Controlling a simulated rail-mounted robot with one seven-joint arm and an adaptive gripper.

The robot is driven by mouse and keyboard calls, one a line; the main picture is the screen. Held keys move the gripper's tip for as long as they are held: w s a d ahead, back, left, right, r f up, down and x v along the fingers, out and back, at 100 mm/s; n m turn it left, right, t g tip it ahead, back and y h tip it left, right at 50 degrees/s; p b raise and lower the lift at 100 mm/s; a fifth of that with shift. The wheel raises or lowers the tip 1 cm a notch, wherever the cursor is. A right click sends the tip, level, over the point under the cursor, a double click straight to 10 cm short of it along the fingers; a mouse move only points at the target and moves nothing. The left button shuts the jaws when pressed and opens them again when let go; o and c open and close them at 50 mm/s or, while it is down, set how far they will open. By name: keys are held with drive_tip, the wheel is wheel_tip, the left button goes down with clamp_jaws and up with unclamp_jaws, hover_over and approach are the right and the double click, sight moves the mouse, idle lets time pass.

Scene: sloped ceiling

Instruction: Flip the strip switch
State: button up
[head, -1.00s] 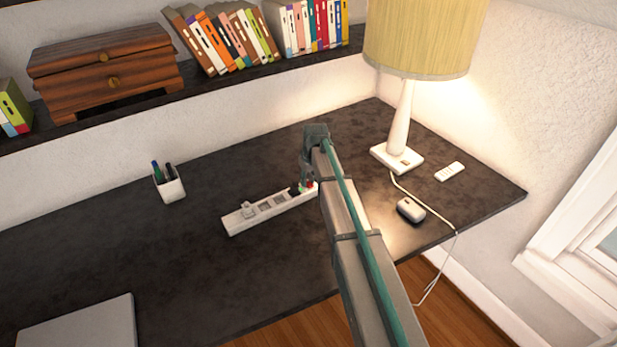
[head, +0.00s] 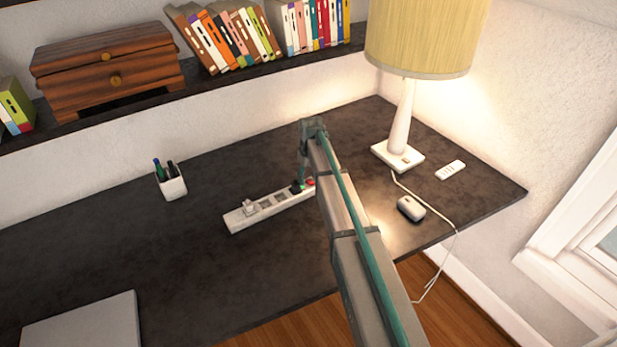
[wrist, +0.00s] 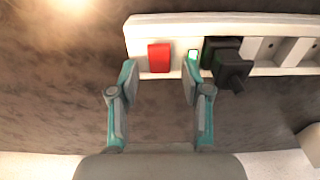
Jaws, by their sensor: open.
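The white power strip (head: 250,214) lies on the dark desk. In the wrist view the strip (wrist: 137,33) runs along the top, with its red rocker switch (wrist: 159,58) near the left end and a small lit green light (wrist: 194,57) beside it. A black plug (wrist: 228,66) sits in the socket right of the light. My gripper (wrist: 158,77) is open and empty. Its fingertips lie on either side of the red switch, at the strip's near edge; whether they touch is not clear. In the head view my arm partly covers the strip's right end, where a bit of red (head: 310,182) shows.
A lit lamp (head: 402,130), a white mouse (head: 411,208) and a remote (head: 451,170) stand right of my arm. A pen cup (head: 172,187) and a grey laptop-like slab (head: 82,322) are on the left.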

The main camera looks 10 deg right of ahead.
sight(310, 181)
wheel_tip(310, 181, up, 12)
drive_tip(key=shift+s, duration=0.4)
drive_tip(key=shift+d, duration=0.1)
idle(0.3)
